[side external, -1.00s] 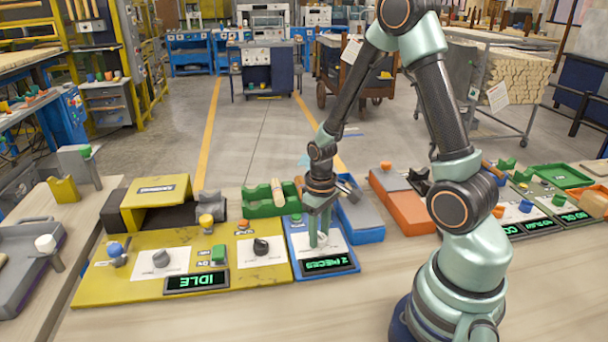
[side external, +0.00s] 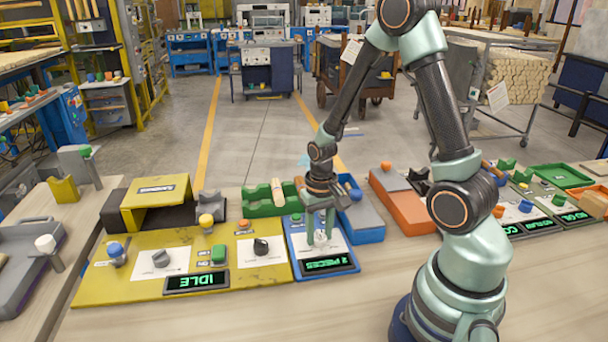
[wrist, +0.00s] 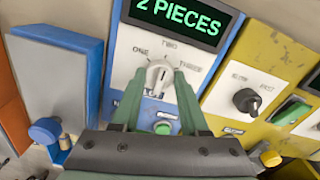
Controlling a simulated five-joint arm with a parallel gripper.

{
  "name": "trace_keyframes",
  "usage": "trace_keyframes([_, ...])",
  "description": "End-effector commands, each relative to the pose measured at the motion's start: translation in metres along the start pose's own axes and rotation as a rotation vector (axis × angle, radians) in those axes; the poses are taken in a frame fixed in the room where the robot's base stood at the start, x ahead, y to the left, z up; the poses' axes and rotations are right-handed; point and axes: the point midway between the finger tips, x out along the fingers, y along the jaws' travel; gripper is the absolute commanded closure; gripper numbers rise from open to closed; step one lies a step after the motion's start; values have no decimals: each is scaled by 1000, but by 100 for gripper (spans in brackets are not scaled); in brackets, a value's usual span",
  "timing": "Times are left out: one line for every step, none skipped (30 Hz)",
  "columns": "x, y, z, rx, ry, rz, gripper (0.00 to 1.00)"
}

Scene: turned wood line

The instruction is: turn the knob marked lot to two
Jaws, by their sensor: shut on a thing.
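The white dial knob (wrist: 159,73) sits on a white plate of the blue panel (wrist: 117,58), with ONE, TWO and THREE around it. Its upper end appears to point up near TWO; its fine mark is too small to be sure. The display (wrist: 178,18) above reads 2 PIECES; it shows upside down in the side view (side external: 328,264). My gripper (wrist: 159,82) is shut on the knob, one finger on each side. In the side view my gripper (side external: 320,231) reaches straight down to the panel.
A green button (wrist: 162,128) lies just below the knob, between my fingers. The yellow panel (side external: 115,285), with a black knob (side external: 261,246) and a display reading IDLE (side external: 196,282), adjoins on one side. A blue-grey box (side external: 362,220) stands on the other.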

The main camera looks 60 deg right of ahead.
Motion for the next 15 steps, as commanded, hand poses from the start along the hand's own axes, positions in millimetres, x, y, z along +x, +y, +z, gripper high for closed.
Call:
trace_keyframes([0, 0, 0, 1, -1, 0, 100])
trace_keyframes([0, 0, 0, 0, -1, 0, 100])
trace_keyframes([0, 0, 0, 0, -1, 0, 100])
trace_keyframes([0, 0, 0, 0, -1, 0, 100])
trace_keyframes([0, 0, 0, 0, -1, 0, 100])
trace_keyframes([0, 0, 0, 0, -1, 0, 100])
trace_keyframes([0, 0, 0, -1, -1, 0, 100])
trace_keyframes([0, 0, 0, -1, -1, 0, 100])
trace_keyframes([0, 0, 0, -1, -2, 0, 49])
trace_keyframes([0, 0, 0, -1, -2, 0, 37])
trace_keyframes([0, 0, 0, -1, -1, 0, 26])
trace_keyframes([0, 0, 0, -1, -1, 0, 26])
trace_keyframes([0, 0, 0, -1, -1, 0, 26])
trace_keyframes([0, 0, 0, -1, -1, 0, 26])
trace_keyframes([0, 0, 0, -1, -1, 0, 26])
